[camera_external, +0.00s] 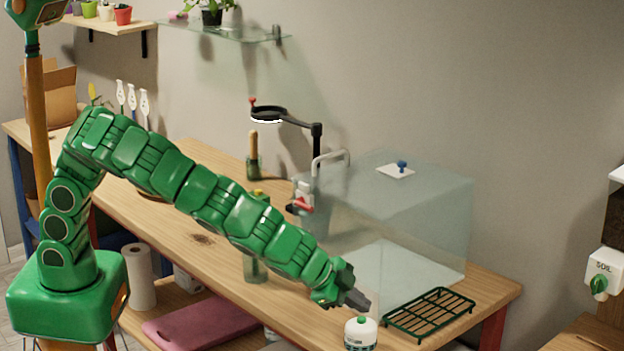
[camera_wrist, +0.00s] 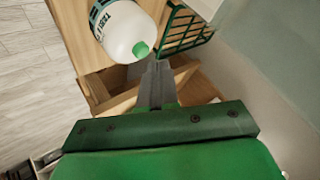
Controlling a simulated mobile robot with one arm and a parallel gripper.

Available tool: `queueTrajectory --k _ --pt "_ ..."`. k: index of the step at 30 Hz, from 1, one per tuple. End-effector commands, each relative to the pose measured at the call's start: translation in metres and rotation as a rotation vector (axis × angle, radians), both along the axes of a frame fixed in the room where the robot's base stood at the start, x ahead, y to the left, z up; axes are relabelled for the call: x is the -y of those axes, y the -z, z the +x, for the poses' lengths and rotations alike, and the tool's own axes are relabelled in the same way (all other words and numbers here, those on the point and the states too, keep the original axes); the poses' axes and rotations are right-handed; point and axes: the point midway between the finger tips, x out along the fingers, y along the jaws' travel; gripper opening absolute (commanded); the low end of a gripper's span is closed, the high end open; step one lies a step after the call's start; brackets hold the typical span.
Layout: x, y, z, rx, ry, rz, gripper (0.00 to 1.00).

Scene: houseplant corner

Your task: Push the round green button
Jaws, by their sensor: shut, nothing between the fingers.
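The round green button (camera_external: 362,320) sits on top of a white domed device (camera_external: 360,335) at the front edge of the wooden bench. In the wrist view the button (camera_wrist: 141,49) is on the white dome (camera_wrist: 125,30), which has a dark green band with partly readable lettering. My gripper (camera_external: 358,300) is shut and empty, just above and slightly left of the button in the external view. In the wrist view its fingertips (camera_wrist: 154,66) are close to the button, just below and right of it. I cannot tell whether they touch.
A green wire rack (camera_external: 430,314) lies right of the device, and a clear glass box (camera_external: 400,225) stands behind it. A magnifier lamp (camera_external: 270,115) and a green bottle (camera_external: 254,265) stand farther back. A soil dispenser (camera_external: 603,270) with a green knob is at the far right.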

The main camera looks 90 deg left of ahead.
Motion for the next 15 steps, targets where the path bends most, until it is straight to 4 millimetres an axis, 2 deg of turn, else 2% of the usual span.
queueTrajectory --k 15 --pt "0.0001 0.0067 -0.0001 0.000 0.000 0.000 0.00"
